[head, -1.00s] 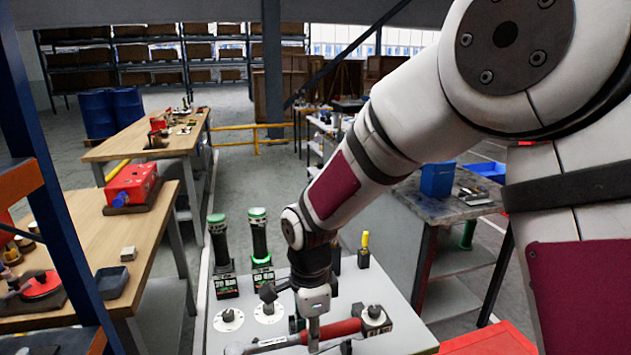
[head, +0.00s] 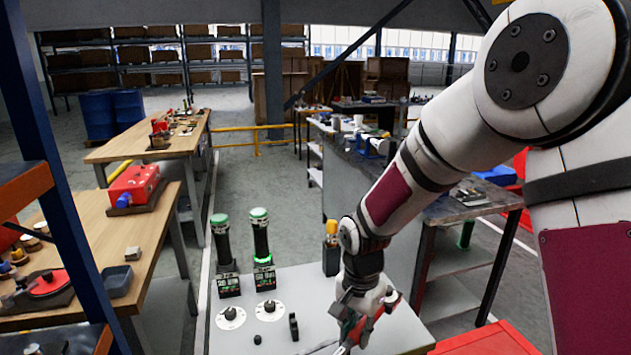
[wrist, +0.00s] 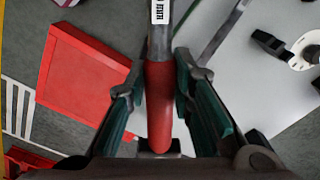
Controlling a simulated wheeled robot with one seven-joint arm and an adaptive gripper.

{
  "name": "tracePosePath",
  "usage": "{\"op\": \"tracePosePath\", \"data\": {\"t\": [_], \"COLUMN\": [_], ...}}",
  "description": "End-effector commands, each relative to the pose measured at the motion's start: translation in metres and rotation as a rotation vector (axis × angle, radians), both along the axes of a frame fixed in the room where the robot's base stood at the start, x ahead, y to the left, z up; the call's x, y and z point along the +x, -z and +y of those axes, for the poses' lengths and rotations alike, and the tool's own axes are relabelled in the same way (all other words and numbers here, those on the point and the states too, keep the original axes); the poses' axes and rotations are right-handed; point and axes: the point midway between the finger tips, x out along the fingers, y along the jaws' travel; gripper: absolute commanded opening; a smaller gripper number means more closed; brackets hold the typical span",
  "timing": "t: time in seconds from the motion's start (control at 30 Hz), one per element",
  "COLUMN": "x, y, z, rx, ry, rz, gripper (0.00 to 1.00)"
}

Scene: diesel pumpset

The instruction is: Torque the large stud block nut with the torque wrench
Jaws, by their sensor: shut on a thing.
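The torque wrench has a red handle (wrist: 160,105) and a grey shaft (wrist: 160,42) with a white label. My gripper (wrist: 160,112), with green-lined fingers, is shut on the handle in the wrist view. In the head view my gripper (head: 358,322) is over the right part of the grey bench top, with a bit of red showing at its fingers. Two white discs with dark knobs, a left one (head: 231,317) and a right one (head: 268,309), sit on the bench. I cannot tell which piece is the large stud block nut; the wrench head is out of clear view.
Two upright black tools with green caps, a left one (head: 222,255) and a right one (head: 261,238), stand behind the discs. A small black upright part (head: 293,326) is on the bench. A red surface (head: 485,340) lies to the right. The bench front centre is mostly clear.

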Motion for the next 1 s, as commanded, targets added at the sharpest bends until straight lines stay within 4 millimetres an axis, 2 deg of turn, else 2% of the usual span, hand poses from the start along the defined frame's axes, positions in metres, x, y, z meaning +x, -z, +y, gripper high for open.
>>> {"op": "tracePosePath", "data": {"t": [0.03,0.3,0.5,0.7,1.0], "x": [0.001,0.003,0.001,-0.001,0.0], "y": [0.001,0.013,0.019,0.022,0.023], "z": [-0.011,-0.065,-0.094,-0.106,-0.108], "rx": [0.001,0.0,0.001,0.001,0.001], "ry": [-0.051,-0.396,-0.589,-0.683,-0.698], "rz": [-0.001,0.001,0.0,0.0,-0.001], "gripper": [0.0,0.0,0.0,0.0,0.0]}}
